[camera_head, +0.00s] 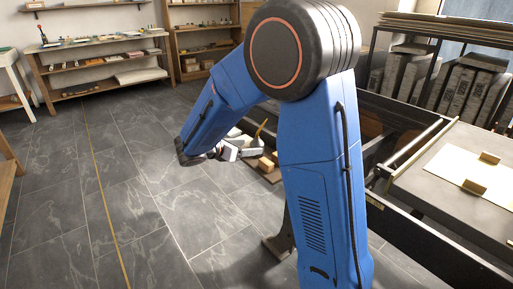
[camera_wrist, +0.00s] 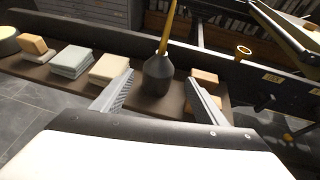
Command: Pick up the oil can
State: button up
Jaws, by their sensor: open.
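The oil can (camera_wrist: 158,76) is a dark, round-bellied can with a long yellow spout pointing up. In the wrist view it stands upright on a brown board or shelf (camera_wrist: 139,101), ahead of my gripper (camera_wrist: 160,93). My gripper is open, with one grey finger to the left of the can and one to the right. I cannot tell whether the can's body is fully between the fingertips. In the head view my gripper (camera_head: 232,150) is low, beside the press, and the can's yellow spout (camera_head: 260,131) shows just past it. The can's body is mostly hidden there.
Stacked grey blocks (camera_wrist: 71,62), a beige block (camera_wrist: 108,67) and orange-tan blocks (camera_wrist: 205,77) stand on the same board beside the can. A dark rail (camera_wrist: 200,57) runs behind. The press bed (camera_head: 450,170) is at right. Open tiled floor (camera_head: 130,200) lies left.

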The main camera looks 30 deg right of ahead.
aim_at(263, 145)
jog(key=x, duration=1)
jog(key=shift+w+f, duration=0.1)
jog(key=shift+w, duration=0.15)
jog(key=c, duration=1)
